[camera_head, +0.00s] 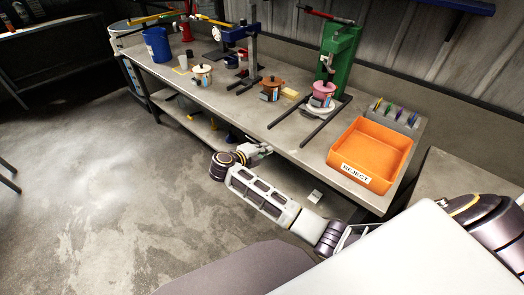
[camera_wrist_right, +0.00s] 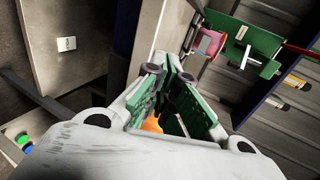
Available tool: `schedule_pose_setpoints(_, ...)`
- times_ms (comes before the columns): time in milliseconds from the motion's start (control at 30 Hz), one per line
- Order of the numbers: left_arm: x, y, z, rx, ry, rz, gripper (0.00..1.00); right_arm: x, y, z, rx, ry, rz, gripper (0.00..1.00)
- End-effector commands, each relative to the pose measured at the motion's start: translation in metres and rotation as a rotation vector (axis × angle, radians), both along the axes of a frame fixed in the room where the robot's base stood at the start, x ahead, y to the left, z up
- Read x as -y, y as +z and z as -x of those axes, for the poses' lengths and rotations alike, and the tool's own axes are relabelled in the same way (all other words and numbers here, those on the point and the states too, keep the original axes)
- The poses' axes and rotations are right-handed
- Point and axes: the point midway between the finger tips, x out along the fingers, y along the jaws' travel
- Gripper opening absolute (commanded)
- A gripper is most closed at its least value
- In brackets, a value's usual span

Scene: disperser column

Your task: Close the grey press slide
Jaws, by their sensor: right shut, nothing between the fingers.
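My right gripper (camera_head: 258,150) is just off the workbench's front edge, shut and empty. In the right wrist view its green-padded fingers (camera_wrist_right: 168,78) fill the middle. A press with a grey column and blue head (camera_head: 253,58) stands toward the back of the bench, beyond the gripper and apart from it. The grey slide cannot be made out clearly as a separate part. A green press (camera_head: 340,50) stands farther right, with a pink pot (camera_head: 323,90) at its base. It also shows in the right wrist view (camera_wrist_right: 228,30). My left gripper is not in view.
The workbench (camera_head: 285,140) holds a brown pot (camera_head: 271,89), a cream pot (camera_head: 202,74) and a blue bucket (camera_head: 157,45). An orange reject bin (camera_head: 372,150) sits at the right end. The floor before the bench is clear.

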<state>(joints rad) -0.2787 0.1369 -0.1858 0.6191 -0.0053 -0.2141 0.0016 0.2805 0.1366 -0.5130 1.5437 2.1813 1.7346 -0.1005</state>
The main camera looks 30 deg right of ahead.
Motion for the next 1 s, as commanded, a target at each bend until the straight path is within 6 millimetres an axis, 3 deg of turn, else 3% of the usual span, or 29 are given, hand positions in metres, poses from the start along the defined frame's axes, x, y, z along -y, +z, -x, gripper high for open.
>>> schedule_pose_setpoints(267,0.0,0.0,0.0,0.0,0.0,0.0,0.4,-0.014,0.006,0.006,0.001,0.0,0.0,0.0)
schedule_pose_setpoints(833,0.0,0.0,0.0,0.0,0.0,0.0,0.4,-0.015,0.006,0.006,0.001,0.001,0.001,0.0)
schedule_pose_setpoints(1000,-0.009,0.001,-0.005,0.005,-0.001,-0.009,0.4,-0.015,0.006,0.006,0.001,0.001,0.001,0.0)
